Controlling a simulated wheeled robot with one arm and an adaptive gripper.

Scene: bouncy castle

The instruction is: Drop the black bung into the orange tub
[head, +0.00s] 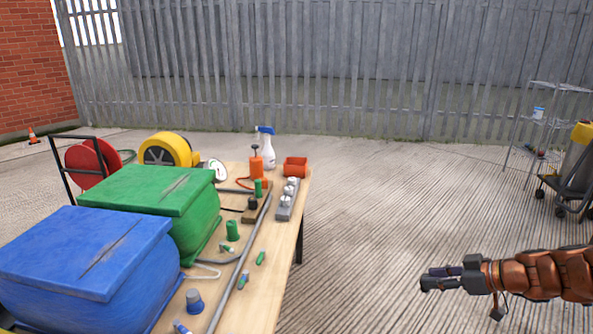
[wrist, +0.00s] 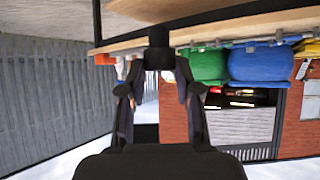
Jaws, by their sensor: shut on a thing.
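My gripper (head: 433,281) is at the right of the head view, held out over open ground, clear of the table's right side. It is shut on the black bung (wrist: 158,52), which shows as a dark block beyond the fingers in the wrist view. In the head view the bung is hard to separate from the dark fingertips. The orange tub (head: 295,167) lies at the far right end of the table, well to the left of and beyond my gripper. Its opening is hard to make out from here.
The wooden table (head: 262,275) carries a blue box (head: 85,265), a green box (head: 150,190), a spray bottle (head: 267,148), a grey holder (head: 287,200) and several small green pieces. A trolley (head: 568,190) stands at the far right. The ground between is clear.

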